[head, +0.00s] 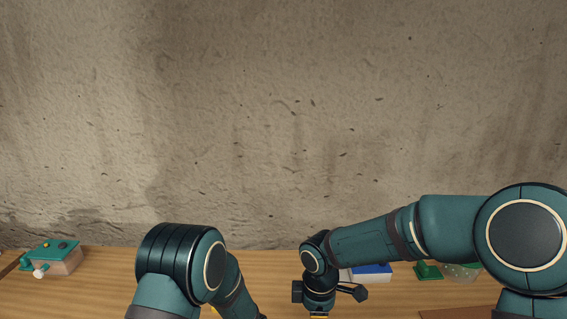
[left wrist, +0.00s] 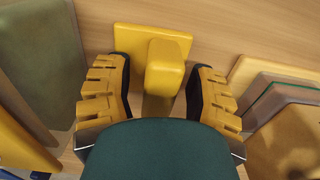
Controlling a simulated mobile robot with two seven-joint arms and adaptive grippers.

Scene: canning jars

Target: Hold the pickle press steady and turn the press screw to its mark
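In the left wrist view, a yellow block (left wrist: 164,66) stands up from a square yellow plate (left wrist: 128,38) against a wooden surface. I cannot tell whether this is the pickle press or part of it. My left gripper (left wrist: 162,88) is open, with one dark-padded yellow finger on each side of the block and a gap on both sides. The block's lower part is hidden behind a dark green rounded shape.
On the wooden table (head: 100,290), a green-topped box (head: 60,257) stands at the left. A blue-and-white item (head: 372,271), a green item (head: 428,270) and a pale speckled item (head: 460,272) sit at right, partly behind my right arm. A concrete wall (head: 280,120) closes off the back.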

